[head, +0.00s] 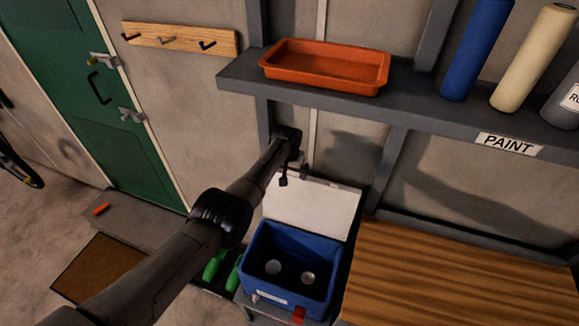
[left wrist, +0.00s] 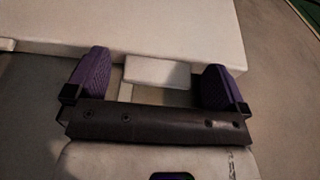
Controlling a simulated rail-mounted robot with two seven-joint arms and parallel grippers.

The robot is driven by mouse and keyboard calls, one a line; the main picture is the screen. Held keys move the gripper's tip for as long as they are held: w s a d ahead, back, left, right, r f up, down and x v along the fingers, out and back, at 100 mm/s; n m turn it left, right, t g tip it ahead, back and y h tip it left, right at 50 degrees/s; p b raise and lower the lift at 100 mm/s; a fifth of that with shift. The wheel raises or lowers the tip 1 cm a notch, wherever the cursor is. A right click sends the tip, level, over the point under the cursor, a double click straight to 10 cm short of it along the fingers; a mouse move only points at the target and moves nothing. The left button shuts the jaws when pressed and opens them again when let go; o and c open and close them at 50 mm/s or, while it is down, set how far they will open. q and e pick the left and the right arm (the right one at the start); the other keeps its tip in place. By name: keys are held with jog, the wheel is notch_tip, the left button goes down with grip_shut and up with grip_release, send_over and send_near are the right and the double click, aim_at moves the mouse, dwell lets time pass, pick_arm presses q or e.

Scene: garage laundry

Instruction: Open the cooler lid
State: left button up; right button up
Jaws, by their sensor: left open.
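The blue cooler (head: 322,250) stands at lower middle in the head view, with its inside showing. Its white lid (head: 315,208) is swung up and leans back behind the box. My left gripper (head: 294,174) is at the lid's upper left edge. In the left wrist view, its purple fingers (left wrist: 157,75) are spread apart on either side of a small white tab (left wrist: 157,72) at the edge of the white lid (left wrist: 150,30). I see a gap beside the tab, so it is not clamped. My right gripper is not in view.
Two round can tops (head: 308,278) show inside the cooler. Green bottles (head: 213,266) stand left of it. A wooden worktop (head: 460,275) is to the right. A grey shelf (head: 430,108) with an orange tray (head: 325,68) hangs above. A green door (head: 95,85) is at left.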

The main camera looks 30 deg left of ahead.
pick_arm(q)
notch_tip(320, 180, up, 14)
jog(key=s+p, duration=0.2)
jog(key=shift+d+f, duration=0.15)
jog(key=shift+d, duration=0.05)
dwell(0.7)
